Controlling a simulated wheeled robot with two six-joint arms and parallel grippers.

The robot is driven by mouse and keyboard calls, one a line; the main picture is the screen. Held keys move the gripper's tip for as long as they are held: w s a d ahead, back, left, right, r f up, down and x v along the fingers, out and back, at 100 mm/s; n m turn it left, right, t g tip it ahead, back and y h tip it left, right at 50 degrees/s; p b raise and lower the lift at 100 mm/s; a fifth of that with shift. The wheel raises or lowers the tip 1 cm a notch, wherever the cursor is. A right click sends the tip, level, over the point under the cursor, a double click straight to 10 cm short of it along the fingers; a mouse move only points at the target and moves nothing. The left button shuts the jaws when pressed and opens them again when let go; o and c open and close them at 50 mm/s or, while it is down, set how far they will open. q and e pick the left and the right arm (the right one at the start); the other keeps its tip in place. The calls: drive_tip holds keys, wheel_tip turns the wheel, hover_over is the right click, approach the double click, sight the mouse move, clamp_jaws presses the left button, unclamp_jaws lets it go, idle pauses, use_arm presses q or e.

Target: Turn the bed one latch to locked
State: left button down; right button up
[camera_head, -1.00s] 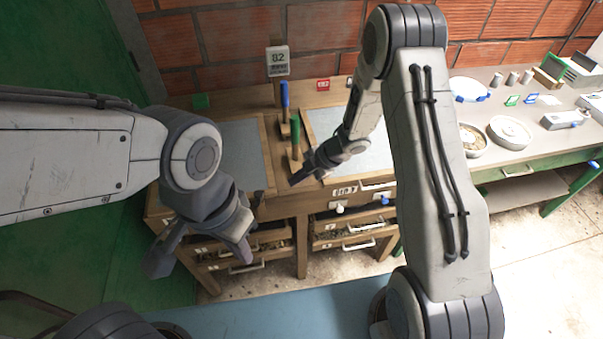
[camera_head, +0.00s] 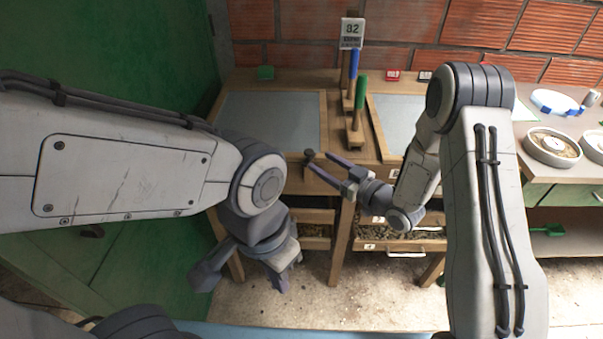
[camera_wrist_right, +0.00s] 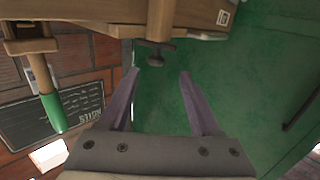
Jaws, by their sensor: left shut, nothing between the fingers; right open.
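A small dark latch (camera_head: 309,155) stands at the front edge of the left bed (camera_head: 270,118); I take it for the bed one latch. In the right wrist view a dark T-shaped latch (camera_wrist_right: 155,52) hangs by a wooden edge, just beyond the fingertips. Whether it is locked I cannot tell. My right gripper (camera_head: 316,163) is open, its fingers pointing at the latch with nothing between them. It shows in the wrist view too (camera_wrist_right: 158,73), with the latch roughly centred ahead. My left gripper (camera_head: 245,278) is shut and empty, low in front of the table.
Posts with a blue handle (camera_head: 353,66) and a green handle (camera_head: 361,90) stand between the two beds. A sign marked 82 (camera_head: 351,33) is behind them. Open drawers (camera_head: 400,246) sit below the table. A side bench (camera_head: 562,178) holds dishes. A green wall (camera_head: 110,70) closes the left.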

sight(301, 156)
drive_tip(key=shift+d+f+m+t, duration=0.1)
drive_tip(key=shift+f+m+t, duration=0.2)
drive_tip(key=shift+t, duration=0.2)
drive_tip(key=shift+r, duration=0.1)
drive_tip(key=shift+w+a+r, duration=0.1)
drive_tip(key=shift+w+a, duration=0.2)
drive_tip(key=shift+a, duration=0.1)
drive_tip(key=shift+h, duration=0.3)
drive_tip(key=p+x, duration=0.1)
drive_tip(key=x, duration=0.8)
drive_tip(key=shift+w+d+p, duration=0.1)
drive_tip(key=shift+w+p, duration=0.1)
drive_tip(key=shift+p, duration=0.1)
use_arm(q)
drive_tip(key=shift+s+a+r, duration=0.25)
drive_tip(key=shift+s+r, duration=0.1)
